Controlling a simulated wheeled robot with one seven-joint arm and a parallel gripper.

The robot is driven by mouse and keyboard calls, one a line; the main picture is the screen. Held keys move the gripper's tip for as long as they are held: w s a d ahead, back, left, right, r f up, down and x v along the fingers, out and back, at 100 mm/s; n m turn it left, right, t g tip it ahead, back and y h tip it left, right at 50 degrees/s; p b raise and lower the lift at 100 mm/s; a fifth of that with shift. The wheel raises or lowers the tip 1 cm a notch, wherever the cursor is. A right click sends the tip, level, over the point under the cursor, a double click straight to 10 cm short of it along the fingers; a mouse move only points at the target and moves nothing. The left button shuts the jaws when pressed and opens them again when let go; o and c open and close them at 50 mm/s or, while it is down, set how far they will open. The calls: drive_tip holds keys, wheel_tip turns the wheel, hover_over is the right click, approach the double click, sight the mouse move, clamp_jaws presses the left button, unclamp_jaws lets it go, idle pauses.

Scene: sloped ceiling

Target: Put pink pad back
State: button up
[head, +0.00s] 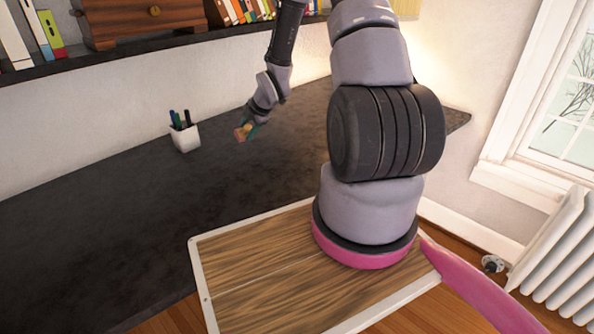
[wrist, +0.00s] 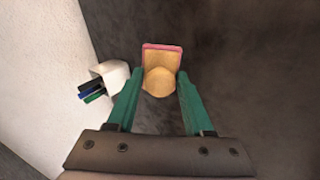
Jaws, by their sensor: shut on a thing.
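The pink pad (wrist: 162,60) shows in the wrist view as a tan block with a pink edge along its far end. It sits between the two green fingertips of my gripper (wrist: 161,82), which is shut on it. In the head view my gripper (head: 245,131) is small and holds the tan and pinkish pad (head: 241,134) over the dark desk. It is to the right of the white pen cup. Whether the pad touches the desk I cannot tell.
A white cup (head: 186,137) with several pens stands on the dark desk (head: 90,235); it also shows in the wrist view (wrist: 113,76). A shelf (head: 165,43) with books and a wooden box is above. The desk right of my gripper looks clear. A radiator (head: 560,255) stands at right.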

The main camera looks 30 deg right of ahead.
drive_tip(key=s+d+n+g+h, duration=0.25)
drive_tip(key=s+d+g, duration=0.45)
drive_tip(key=s+d, duration=0.55)
drive_tip(key=shift+m+h, duration=0.25)
drive_tip(key=shift+m, duration=0.1)
drive_tip(key=f, duration=0.6)
drive_tip(key=w+f, duration=0.1)
drive_tip(key=f, duration=0.2)
drive_tip(key=shift+d+f, duration=0.2)
drive_tip(key=shift+d, duration=0.1)
drive_tip(key=shift+f, duration=0.1)
clamp_jaws()
drive_tip(key=o, duration=1.2)
unclamp_jaws()
